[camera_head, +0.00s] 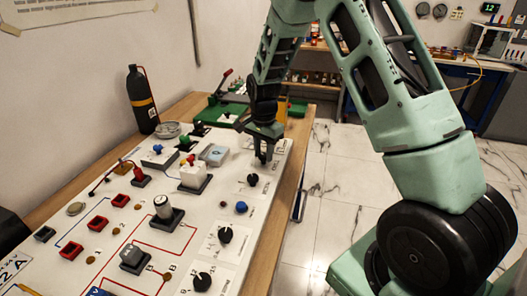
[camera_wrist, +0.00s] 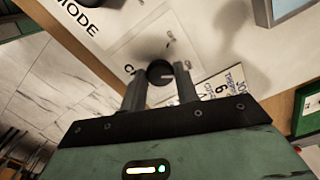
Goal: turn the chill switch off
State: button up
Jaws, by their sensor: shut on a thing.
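The chill switch is a round black knob (camera_wrist: 159,72) with a white pointer line, on a pale label plate at the far right of the white panel (camera_head: 222,240). Its lettering is partly covered by my gripper; a "C" shows to its left. My gripper (camera_wrist: 160,84) has one finger on each side of the knob and is shut on it. The white line points roughly to the right in the wrist view. In the head view my gripper (camera_head: 264,156) reaches down to the panel's far right part and the knob is hidden behind the fingers.
A black knob (camera_head: 252,180) sits just nearer than my gripper, with a blue knob (camera_head: 241,207) beyond it toward the front. A light blue-grey box (camera_head: 214,154) stands left of my gripper. A black bottle (camera_head: 141,98) stands by the wall. Open floor lies to the right.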

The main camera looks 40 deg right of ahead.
aim_at(263, 155)
jog(key=n, duration=0.6)
jog(key=shift+n+p, duration=0.3)
jog(key=shift+p, duration=0.1)
jog(key=n+p, duration=0.1)
jog(key=n, duration=0.5)
jog(key=shift+r+n, duration=0.1)
jog(key=shift+n, duration=0.2)
jog(key=shift+w, duration=0.1)
jog(key=o, duration=1)
jog(key=shift+c, duration=0.2)
notch_tip(263, 155, up, 17)
jog(key=b, duration=0.1)
jog(key=shift+r+b, duration=0.15)
jog(key=shift+b, duration=0.2)
